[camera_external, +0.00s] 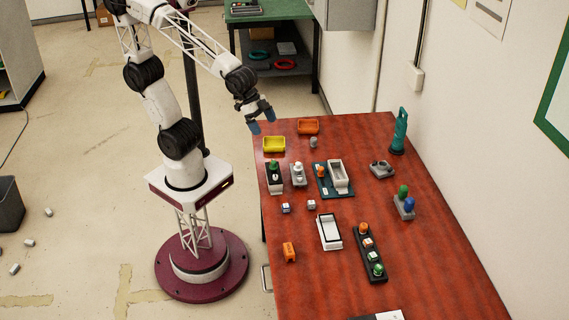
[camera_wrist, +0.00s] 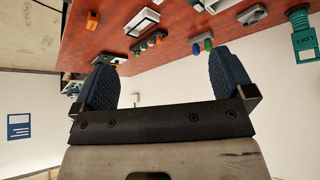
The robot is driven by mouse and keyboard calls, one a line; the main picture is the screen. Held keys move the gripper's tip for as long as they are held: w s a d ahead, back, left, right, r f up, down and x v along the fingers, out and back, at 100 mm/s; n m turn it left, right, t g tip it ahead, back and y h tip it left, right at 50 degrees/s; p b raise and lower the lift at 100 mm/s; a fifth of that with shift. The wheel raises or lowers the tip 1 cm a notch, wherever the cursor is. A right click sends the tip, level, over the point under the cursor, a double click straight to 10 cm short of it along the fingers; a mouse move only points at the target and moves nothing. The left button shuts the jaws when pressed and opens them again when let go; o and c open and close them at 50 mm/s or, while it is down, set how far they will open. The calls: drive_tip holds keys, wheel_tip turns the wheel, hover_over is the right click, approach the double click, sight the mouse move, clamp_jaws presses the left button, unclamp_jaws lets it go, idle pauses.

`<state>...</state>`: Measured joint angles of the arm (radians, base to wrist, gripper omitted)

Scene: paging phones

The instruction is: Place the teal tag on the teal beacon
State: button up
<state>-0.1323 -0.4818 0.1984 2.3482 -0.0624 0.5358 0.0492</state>
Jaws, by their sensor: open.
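My gripper (camera_external: 262,119) is open and empty, held up near the table's far left corner. Its two blue pads also show in the wrist view (camera_wrist: 165,58), with nothing between them. A tall teal object (camera_external: 400,132) stands upright at the table's far right edge. It also shows in the wrist view (camera_wrist: 303,42) with lettering on it; I cannot tell if it is the beacon. A teal base plate (camera_external: 323,188) lies near the table's middle with a light grey cradle on it. No teal tag can be made out; two small pale-topped blocks (camera_external: 286,208) (camera_external: 311,204) are too small to read.
Yellow (camera_external: 274,144) and orange (camera_external: 308,127) trays sit at the far end of the red-brown table (camera_external: 430,270). A black strip (camera_external: 371,255) carries orange and green domes. A white-framed tray (camera_external: 329,231), an orange block (camera_external: 289,252) and a green-blue pair (camera_external: 404,205) stand around. The right front is clear.

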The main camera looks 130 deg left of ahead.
drive_tip(key=s+d+f+g, duration=0.1)
drive_tip(key=s+d, duration=0.2)
drive_tip(key=s, duration=0.5)
drive_tip(key=s+d+m+g, duration=0.1)
drive_tip(key=s+d+g, duration=0.1)
drive_tip(key=s, duration=0.6)
drive_tip(key=shift+d+f+m+g+h, duration=0.3)
drive_tip(key=shift+d+f, duration=0.1)
drive_tip(key=shift+d, duration=0.05)
